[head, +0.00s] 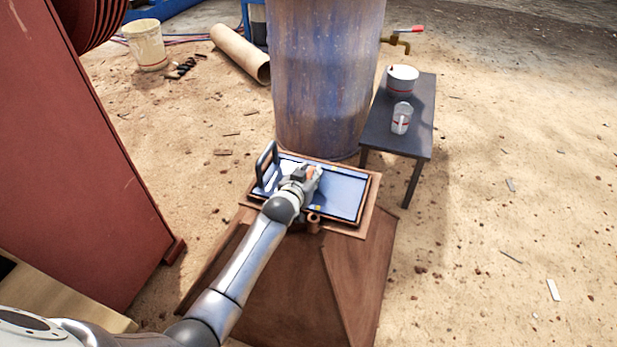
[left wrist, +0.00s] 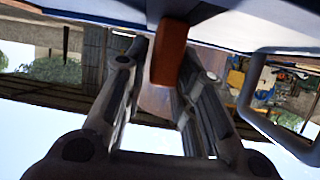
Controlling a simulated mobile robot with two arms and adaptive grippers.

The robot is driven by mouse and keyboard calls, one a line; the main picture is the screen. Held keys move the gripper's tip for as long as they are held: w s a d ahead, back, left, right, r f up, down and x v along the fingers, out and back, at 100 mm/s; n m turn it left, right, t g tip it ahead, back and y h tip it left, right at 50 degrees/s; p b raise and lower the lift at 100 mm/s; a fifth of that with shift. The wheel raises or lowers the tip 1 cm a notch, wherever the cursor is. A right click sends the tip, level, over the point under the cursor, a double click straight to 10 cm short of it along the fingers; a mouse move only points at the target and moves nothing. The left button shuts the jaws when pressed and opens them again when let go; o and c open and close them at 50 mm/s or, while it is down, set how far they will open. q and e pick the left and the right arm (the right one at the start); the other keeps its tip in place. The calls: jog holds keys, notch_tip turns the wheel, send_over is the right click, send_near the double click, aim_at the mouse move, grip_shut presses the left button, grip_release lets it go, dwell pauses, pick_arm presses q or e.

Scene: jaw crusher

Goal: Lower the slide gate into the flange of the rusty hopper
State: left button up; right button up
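The slide gate (head: 340,188) is a flat blue-white plate with a dark rim and an upright grey handle (head: 266,163) at its left end. It lies over the square flange (head: 366,218) of the rusty hopper (head: 290,290); I cannot tell whether it touches it. My left gripper (head: 313,177) is over the middle of the plate. In the left wrist view its fingers (left wrist: 165,70) are closed on both sides of an orange-brown block (left wrist: 170,50) at the plate (left wrist: 75,12); the handle is at right (left wrist: 255,90). My right gripper is not in view.
A large rusty blue drum (head: 325,80) stands right behind the hopper. A dark table (head: 415,135) with a can (head: 402,80) and a cup (head: 401,118) is to the right. A red machine panel (head: 80,170) rises at left. Sandy ground at right is mostly open.

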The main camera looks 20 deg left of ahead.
pick_arm(q)
jog(key=shift+o, duration=1.1)
jog(key=shift+s+f, duration=0.25)
jog(key=shift+f, duration=0.45)
jog(key=shift+s+r, duration=0.15)
jog(key=shift+r, duration=0.05)
jog(key=v, duration=1.1)
jog(key=shift+s+r, duration=0.1)
jog(key=shift+r, duration=0.4)
